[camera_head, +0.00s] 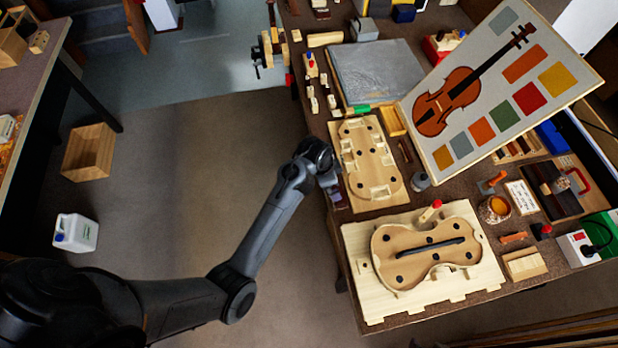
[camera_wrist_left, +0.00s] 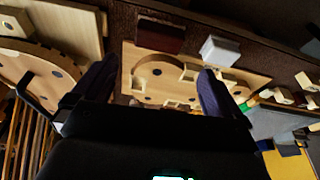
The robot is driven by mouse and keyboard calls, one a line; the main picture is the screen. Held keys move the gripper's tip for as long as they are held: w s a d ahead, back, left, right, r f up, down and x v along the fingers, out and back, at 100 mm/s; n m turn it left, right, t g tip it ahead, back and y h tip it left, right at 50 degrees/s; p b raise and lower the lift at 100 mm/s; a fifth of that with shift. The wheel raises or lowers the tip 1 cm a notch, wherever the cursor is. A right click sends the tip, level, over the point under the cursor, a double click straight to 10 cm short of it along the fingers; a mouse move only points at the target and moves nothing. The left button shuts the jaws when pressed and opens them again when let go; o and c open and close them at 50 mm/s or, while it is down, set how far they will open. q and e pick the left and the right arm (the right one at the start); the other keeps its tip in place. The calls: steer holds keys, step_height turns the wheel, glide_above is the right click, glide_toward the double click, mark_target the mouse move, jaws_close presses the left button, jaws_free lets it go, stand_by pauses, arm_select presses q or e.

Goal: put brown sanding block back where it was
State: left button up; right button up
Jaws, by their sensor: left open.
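A dark reddish-brown block (camera_wrist_left: 160,37), which looks like the brown sanding block, lies on the bench along the edge of a pale wooden violin mould board in the left wrist view. A light grey-white block (camera_wrist_left: 220,51) lies just right of it. My left gripper (camera_wrist_left: 158,70) is open, its dark fingers spread apart. The brown block shows beyond the fingertips, within the gap between them, not gripped. In the head view my left gripper (camera_head: 333,186) is at the bench's left edge beside the mould board (camera_head: 365,165); the arm partly hides the blocks there. My right gripper is not in view.
A larger violin-body board (camera_head: 430,256) lies on the near part of the bench. A tilted violin chart (camera_head: 500,85) stands at the right. A green-handled tool (camera_head: 362,108) and small wooden pieces lie farther back. Open floor is left of the bench.

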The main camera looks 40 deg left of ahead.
arm_select(q)
steer(key=s+a+r+n+y, duration=0.1)
steer(key=s+a+n, duration=0.1)
steer(key=s, duration=0.5)
steer(key=s+a+n+y, duration=0.1)
steer(key=s+a+n, duration=0.15)
steer(key=s, duration=0.45)
steer(key=s+d+r+n+t, duration=0.1)
steer(key=s+r, duration=0.5)
steer(key=s, duration=0.6)
steer(key=shift+d+r, duration=0.15)
steer(key=shift+d, duration=0.3)
steer(key=shift+s+n, duration=0.1)
steer(key=shift+n, duration=0.15)
step_height(320, 180, up, 23)
steer(key=p, duration=2.2)
steer(key=shift+p, duration=0.4)
steer(key=shift+f, duration=0.2)
